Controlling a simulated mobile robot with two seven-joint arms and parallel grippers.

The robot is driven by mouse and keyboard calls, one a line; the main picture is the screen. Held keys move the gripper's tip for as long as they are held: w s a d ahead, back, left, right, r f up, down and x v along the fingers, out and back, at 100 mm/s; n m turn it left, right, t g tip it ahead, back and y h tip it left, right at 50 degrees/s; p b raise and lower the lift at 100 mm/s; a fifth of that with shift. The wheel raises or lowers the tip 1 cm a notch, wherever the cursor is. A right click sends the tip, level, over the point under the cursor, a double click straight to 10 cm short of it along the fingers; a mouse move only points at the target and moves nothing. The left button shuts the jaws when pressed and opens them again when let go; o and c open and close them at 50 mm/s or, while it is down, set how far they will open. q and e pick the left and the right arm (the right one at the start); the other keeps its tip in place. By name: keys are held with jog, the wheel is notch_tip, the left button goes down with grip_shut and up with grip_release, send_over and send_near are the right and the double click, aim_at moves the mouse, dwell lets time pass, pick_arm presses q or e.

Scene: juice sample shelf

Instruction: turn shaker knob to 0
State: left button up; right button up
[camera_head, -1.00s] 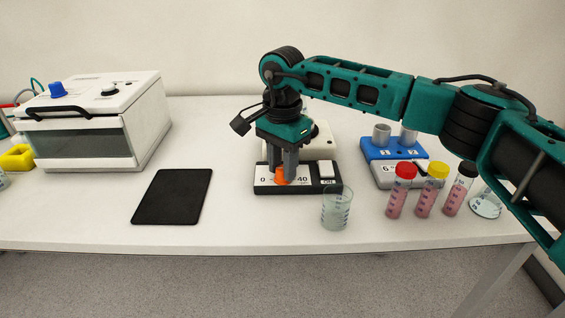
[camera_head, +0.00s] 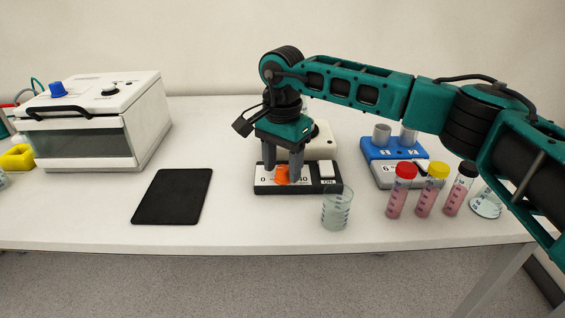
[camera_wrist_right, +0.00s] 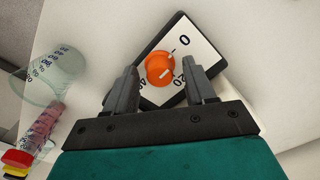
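The shaker (camera_head: 262,188) is a low unit with a white scale panel in a dark frame, standing mid-table. Its orange knob (camera_head: 282,175) sits among the printed 0, 20 and 40, which also show in the wrist view around the knob (camera_wrist_right: 160,69). A white mark shows on the knob, pointing roughly between 0 and 20; the exact reading is hard to tell. My right gripper (camera_head: 282,173) points down over the shaker, open, with one finger on each side of the knob. In the wrist view, gaps show between the fingers (camera_wrist_right: 162,82) and the knob. My left gripper is out of view.
A glass beaker (camera_head: 336,209) stands close in front of the shaker. Several capped tubes (camera_head: 425,198) and a blue-topped device (camera_head: 395,149) are to the right. A black pad (camera_head: 172,196) and a white lidded bath (camera_head: 95,125) are to the left.

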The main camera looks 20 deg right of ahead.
aim_at(283, 168)
notch_tip(283, 168, up, 13)
jog(key=shift+p, duration=0.35)
dwell(0.3)
jog(key=shift+f, duration=0.1)
